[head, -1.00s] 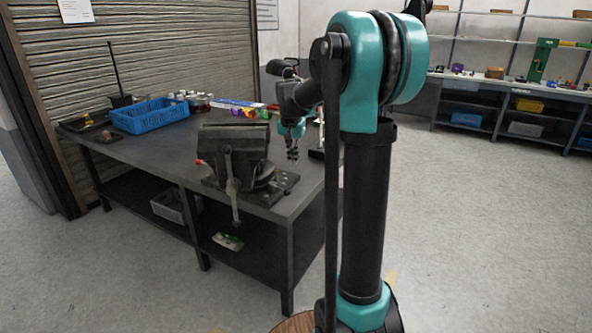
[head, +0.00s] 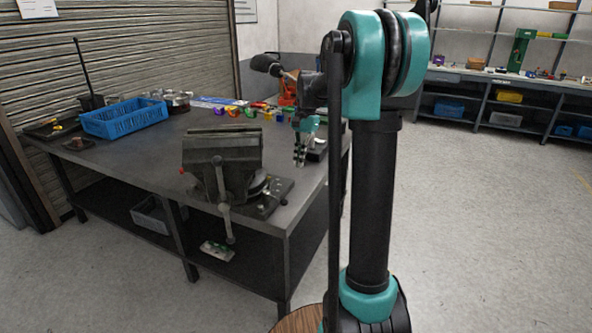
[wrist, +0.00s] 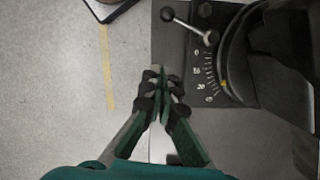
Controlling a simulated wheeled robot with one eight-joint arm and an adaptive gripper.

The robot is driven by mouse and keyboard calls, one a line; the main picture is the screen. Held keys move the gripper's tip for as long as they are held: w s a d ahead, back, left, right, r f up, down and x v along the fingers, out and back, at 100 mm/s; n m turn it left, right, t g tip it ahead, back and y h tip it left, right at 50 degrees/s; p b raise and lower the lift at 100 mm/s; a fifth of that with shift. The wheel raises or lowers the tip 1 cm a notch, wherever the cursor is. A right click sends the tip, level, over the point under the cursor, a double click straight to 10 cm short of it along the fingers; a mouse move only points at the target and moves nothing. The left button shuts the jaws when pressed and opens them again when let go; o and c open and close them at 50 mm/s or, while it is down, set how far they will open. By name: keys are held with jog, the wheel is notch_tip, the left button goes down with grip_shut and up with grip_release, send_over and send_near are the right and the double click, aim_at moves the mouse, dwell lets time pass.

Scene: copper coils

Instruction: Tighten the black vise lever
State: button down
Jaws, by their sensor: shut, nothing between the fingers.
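A dark vise (head: 220,155) stands on the near corner of the workbench (head: 150,165), with a long grey handle bar hanging at its front. In the wrist view, the vise's round base with a degree scale (wrist: 222,75) is at the upper right. In the head view my gripper (head: 299,163) is right of the vise; the lever is too small to make out there.
A blue crate (head: 125,118), metal pots (head: 177,101) and several small coloured items (head: 235,110) stand along the back of the bench. A dark flat object (wrist: 105,8) is at the wrist view's top left. Open floor lies right of the bench.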

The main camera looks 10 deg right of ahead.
aim_at(281, 201)
jog(key=s+a+f, duration=0.4)
jog(key=f, duration=0.5)
jog(key=shift+a, duration=0.15)
jog(key=shift+s, duration=0.15)
jog(key=s+a+m, duration=0.1)
jog(key=a+m, duration=0.1)
jog(key=m, duration=0.1)
jog(key=shift+s+t, duration=0.3)
jog(key=shift+s, duration=0.1)
jog(key=shift+s+a, duration=0.3)
jog(key=shift+a, duration=0.15)
